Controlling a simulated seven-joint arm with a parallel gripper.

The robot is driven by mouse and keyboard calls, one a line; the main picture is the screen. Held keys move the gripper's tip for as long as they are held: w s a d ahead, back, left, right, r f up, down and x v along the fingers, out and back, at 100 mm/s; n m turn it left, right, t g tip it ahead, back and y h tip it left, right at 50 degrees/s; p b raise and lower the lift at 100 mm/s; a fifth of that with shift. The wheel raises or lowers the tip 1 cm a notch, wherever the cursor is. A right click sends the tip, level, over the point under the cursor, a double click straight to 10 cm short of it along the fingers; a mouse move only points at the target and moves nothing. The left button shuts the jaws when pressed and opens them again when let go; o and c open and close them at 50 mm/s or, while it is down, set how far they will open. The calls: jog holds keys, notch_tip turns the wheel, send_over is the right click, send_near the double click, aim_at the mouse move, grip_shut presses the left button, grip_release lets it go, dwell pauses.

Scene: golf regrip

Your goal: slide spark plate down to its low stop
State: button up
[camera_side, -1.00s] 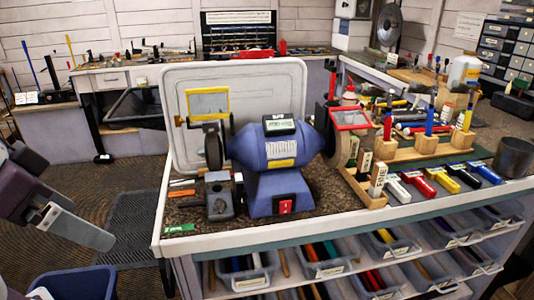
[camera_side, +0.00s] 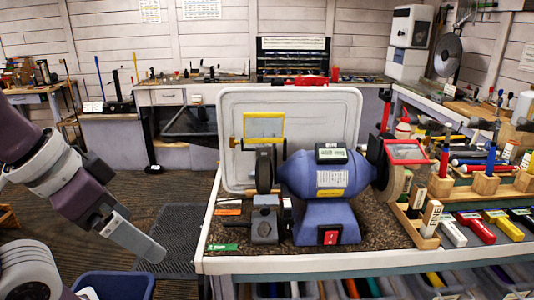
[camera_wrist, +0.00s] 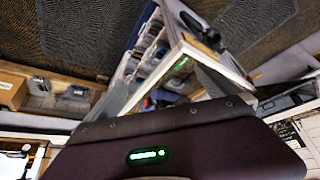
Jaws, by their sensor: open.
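The bench grinder (camera_side: 325,175) stands on the workbench in the side view, with a blue body, a wheel at each end and a red switch on its base. A yellow-framed shield (camera_side: 263,125) rises over its left wheel (camera_side: 264,170). A red-framed shield (camera_side: 407,152) sits over its right wheel (camera_side: 391,178). I cannot make out the spark plate for certain at this size. My gripper (camera_side: 136,240) is the grey end of my arm at the left, left of the bench and well apart from the grinder.
A large pale tray (camera_side: 232,110) stands upright behind the grinder. A grey block tool (camera_side: 265,225) sits at its front left. Wooden racks and colored blocks (camera_side: 478,228) crowd the bench to the right. A blue bin (camera_side: 118,284) stands below my arm.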

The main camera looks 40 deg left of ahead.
aim_at(263, 152)
jog(key=shift+c, duration=0.4)
